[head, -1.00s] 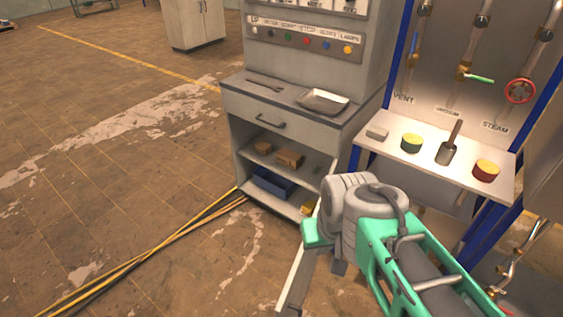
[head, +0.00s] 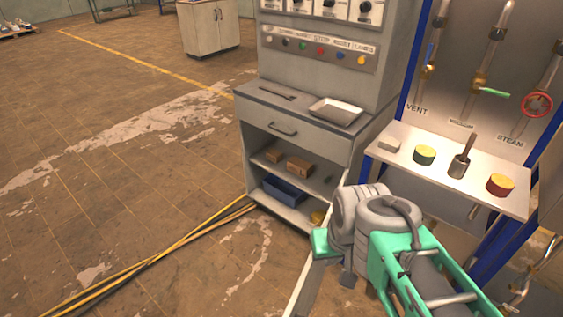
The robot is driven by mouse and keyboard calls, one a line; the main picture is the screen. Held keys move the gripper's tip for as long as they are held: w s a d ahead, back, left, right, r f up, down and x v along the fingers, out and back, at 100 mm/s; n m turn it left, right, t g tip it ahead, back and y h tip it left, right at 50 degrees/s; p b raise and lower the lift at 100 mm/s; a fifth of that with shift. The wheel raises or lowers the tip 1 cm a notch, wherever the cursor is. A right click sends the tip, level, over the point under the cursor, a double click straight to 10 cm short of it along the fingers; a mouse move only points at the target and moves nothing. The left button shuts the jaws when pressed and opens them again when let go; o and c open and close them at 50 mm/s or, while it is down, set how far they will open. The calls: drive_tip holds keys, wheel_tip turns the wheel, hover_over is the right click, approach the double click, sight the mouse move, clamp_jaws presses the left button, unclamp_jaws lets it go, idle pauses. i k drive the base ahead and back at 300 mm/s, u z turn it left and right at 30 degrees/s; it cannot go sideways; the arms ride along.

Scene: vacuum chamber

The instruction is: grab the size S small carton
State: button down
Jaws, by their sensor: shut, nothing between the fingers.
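Two small brown cartons sit on the open middle shelf of the grey cabinet in the head view. The left carton (head: 274,155) looks smaller, and the right carton (head: 299,166) looks a little larger. No size marking can be read on either. My green and grey arm fills the lower right, and its visible links stand in front of the cabinet's right side. My gripper cannot be made out in this view.
The grey cabinet (head: 283,147) has a closed drawer, with a metal tray (head: 336,111) on top. A blue bin (head: 285,191) lies on the lower shelf. At right, a ledge (head: 420,180) holds several small items. Yellow and black cables (head: 160,247) cross the floor. The left floor is open.

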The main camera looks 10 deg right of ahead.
sight(276, 156)
drive_tip(key=k, duration=1.65)
drive_tip(key=u, duration=1)
drive_tip(key=i, duration=4.05)
drive_tip(key=z, duration=2.5)
drive_tip(key=i, duration=1.2)
